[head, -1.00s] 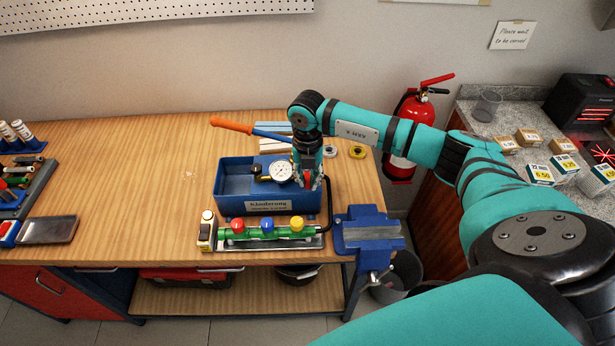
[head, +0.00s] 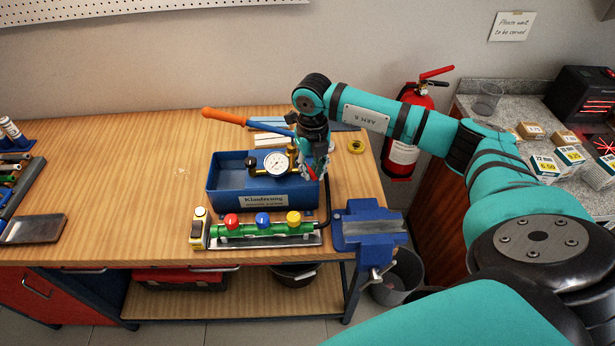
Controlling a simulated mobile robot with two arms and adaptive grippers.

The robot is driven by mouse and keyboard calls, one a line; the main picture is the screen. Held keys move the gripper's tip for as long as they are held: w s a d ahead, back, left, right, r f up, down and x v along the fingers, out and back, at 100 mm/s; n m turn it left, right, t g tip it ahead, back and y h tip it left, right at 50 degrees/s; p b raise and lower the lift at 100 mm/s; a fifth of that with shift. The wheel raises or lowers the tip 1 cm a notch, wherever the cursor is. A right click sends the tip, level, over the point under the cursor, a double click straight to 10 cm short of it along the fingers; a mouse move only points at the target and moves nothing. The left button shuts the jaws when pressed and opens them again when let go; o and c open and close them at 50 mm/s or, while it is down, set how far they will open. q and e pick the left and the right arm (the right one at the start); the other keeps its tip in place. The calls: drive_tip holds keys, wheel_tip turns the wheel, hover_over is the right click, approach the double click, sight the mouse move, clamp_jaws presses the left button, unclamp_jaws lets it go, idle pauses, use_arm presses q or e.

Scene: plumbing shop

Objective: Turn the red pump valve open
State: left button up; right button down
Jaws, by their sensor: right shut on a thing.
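The pump's lever has an orange grip (head: 223,116) and a blue shaft. My right gripper (head: 317,174) points down at the right end of the box. It is shut on the red pump valve (head: 330,162); only a little red shows there, and its fingers hide most of the valve, so its exact angle cannot be told. My left gripper is out of view.
A green manifold (head: 245,231) with red, blue and yellow knobs lies in front of the box. A blue vise (head: 368,227) is at the front right corner.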

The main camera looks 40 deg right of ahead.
drive_tip(key=d+n+b, duration=0.1)
drive_tip(key=n+b, duration=0.1)
drive_tip(key=d+n+b, duration=0.1)
drive_tip(key=n+b, duration=0.1)
drive_tip(key=shift+w+f+n, duration=0.1)
drive_tip(key=shift+f+n, duration=0.05)
drive_tip(key=shift+n, duration=0.15)
drive_tip(key=shift+w+d+r+n+b, duration=0.1)
drive_tip(key=shift+w+d+n+b, duration=0.3)
drive_tip(key=shift+n+b, duration=0.8)
drive_tip(key=shift+w+d+r+n+b, duration=0.1)
drive_tip(key=shift+w+d+n+b, duration=0.35)
drive_tip(key=shift+n, duration=1.2)
drive_tip(key=shift+w+d+r+n+b, duration=0.15)
drive_tip(key=shift+d+n+b, duration=0.4)
drive_tip(key=shift+n+b, duration=0.75)
drive_tip(key=shift+w+n, duration=0.1)
drive_tip(key=shift+n, duration=0.15)
drive_tip(key=c, duration=1.3)
unclamp_jaws()
drive_tip(key=shift+f, duration=0.1)
wheel_tip(320, 180, up, 12)
